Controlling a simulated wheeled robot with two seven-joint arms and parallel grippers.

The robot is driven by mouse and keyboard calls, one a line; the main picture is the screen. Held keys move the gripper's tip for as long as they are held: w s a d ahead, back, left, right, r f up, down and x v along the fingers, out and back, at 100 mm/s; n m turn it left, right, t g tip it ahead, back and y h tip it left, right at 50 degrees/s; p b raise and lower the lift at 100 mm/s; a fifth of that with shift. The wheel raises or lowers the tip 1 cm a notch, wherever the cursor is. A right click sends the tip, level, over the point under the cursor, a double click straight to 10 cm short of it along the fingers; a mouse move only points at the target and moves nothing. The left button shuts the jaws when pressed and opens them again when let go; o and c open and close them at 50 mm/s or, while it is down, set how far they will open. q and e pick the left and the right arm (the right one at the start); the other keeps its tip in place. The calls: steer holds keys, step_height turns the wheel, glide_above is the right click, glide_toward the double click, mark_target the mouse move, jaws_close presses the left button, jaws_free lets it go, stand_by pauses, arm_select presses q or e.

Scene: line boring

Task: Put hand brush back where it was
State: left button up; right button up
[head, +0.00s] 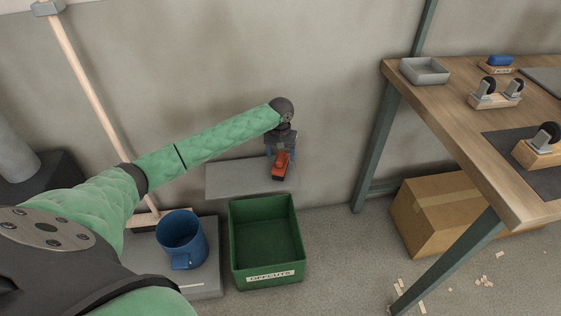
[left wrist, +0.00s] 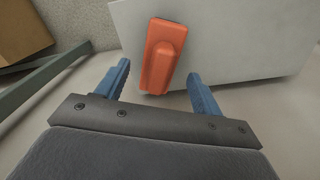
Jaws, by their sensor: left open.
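The orange hand brush (head: 281,167) lies on a grey ledge (head: 235,180) by the wall, near the ledge's right end. Its bristles do not show. My left gripper (head: 281,153) is open, with its blue fingers just behind the brush in the head view. In the left wrist view the brush (left wrist: 163,52) lies on the grey surface (left wrist: 240,40) ahead of the two spread fingers, roughly in line with the gap between them. I cannot tell whether a finger touches it. My right gripper is not in view.
A green bin (head: 266,243) labelled offcuts stands in front of the ledge. A blue bucket (head: 181,238) and a long broom (head: 90,85) are at its left. A workbench (head: 450,120) with casters stands right, a cardboard box (head: 440,215) beneath it. Floor between bin and bench is clear.

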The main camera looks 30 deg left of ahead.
arm_select(q)
step_height(320, 180, up, 6)
steer(key=shift+r, duration=0.2)
stand_by(0.5)
